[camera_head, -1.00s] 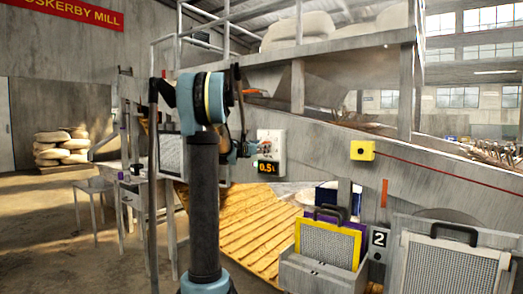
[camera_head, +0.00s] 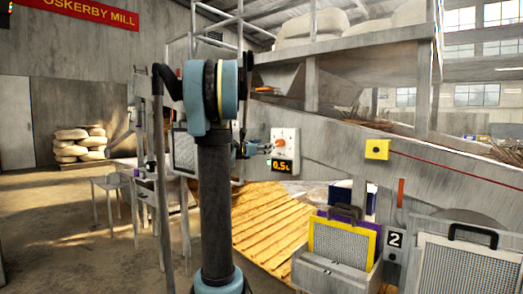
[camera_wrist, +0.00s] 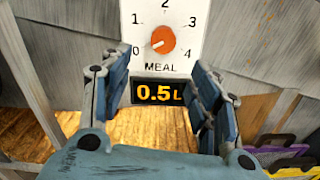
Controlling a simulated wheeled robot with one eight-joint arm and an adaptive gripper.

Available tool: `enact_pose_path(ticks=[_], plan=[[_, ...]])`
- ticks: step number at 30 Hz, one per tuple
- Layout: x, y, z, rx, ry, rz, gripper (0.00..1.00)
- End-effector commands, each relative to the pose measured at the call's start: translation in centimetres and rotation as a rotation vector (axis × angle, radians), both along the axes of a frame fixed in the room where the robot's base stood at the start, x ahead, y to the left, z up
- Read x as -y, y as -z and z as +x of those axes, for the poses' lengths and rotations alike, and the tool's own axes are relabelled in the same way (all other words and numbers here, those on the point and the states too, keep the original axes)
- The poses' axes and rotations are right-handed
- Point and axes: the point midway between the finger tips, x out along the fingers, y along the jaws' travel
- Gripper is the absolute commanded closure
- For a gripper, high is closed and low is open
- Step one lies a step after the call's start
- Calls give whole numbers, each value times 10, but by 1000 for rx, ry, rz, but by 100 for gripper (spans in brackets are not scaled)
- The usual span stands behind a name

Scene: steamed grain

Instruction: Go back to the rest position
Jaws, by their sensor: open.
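My gripper (camera_wrist: 158,105) is open and empty in the wrist view, its two blue-grey fingers spread apart. Between and beyond them is a white dial panel (camera_wrist: 190,50) with an orange knob (camera_wrist: 162,41) and the word MEAL. A display (camera_wrist: 160,93) below reads 0.5 L. In the head view the gripper (camera_head: 262,148) is small beside the panel (camera_head: 287,142), and my arm partly hides the area behind it. I cannot tell the exact gap between the fingers and the panel.
A yellow box with a button (camera_head: 377,149) is on the wall to the right. A yellow-framed screen (camera_head: 342,243) and a grey screen (camera_head: 455,275) stand at lower right. A wooden slatted surface (camera_head: 265,225) lies below the panel. Sacks (camera_head: 80,145) and open floor are left.

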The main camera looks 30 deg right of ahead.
Motion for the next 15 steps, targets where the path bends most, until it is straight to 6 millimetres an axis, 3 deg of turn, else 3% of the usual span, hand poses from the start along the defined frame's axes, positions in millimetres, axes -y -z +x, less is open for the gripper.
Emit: enact_pose_path(ticks=[10,15], plan=[[-5,2,-4,18,1,21,44],[-30,21,-32,150,20,169,44]])
